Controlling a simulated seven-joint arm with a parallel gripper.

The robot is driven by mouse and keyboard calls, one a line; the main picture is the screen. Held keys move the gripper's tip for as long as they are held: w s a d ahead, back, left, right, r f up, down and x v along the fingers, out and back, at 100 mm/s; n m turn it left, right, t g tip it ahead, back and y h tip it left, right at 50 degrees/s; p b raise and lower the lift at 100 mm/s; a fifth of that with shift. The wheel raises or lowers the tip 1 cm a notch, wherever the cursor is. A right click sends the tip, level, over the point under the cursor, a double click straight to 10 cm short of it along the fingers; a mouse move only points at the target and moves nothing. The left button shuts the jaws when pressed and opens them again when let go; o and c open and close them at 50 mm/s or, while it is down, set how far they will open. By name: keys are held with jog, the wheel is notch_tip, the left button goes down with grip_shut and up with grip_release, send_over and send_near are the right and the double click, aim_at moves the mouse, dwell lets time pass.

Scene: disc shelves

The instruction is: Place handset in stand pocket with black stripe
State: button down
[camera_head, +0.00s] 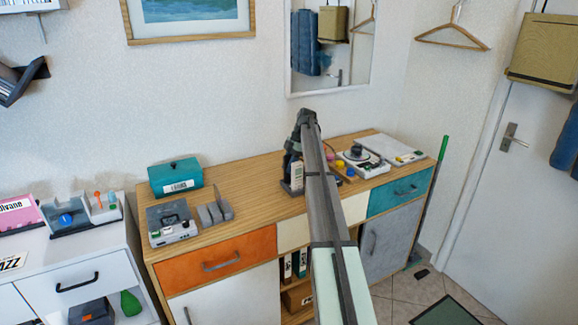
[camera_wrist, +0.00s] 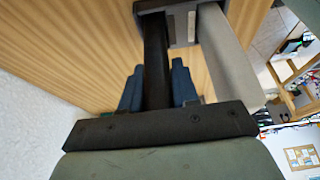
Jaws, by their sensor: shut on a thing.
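My gripper (camera_wrist: 157,72) shows in the wrist view with two dark blue fingers. They are closed on either side of a long black piece, which seems to be the handset (camera_wrist: 156,45) seen nearly edge-on. In the head view my dark gripper (camera_head: 292,150) is above the middle of the wooden cabinet, partly behind my arm. A small grey upright-panelled stand (camera_head: 215,213) is on the left part of the cabinet top. No black stripe can be made out on it.
A turntable-like device (camera_head: 361,160) and a flat pale box (camera_head: 391,148) lie at the right. A mirror (camera_head: 331,45) hangs behind.

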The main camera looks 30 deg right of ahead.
jog(key=c, duration=0.8)
grip_release()
jog(key=shift+c, duration=0.2)
jog(key=v, duration=1.2)
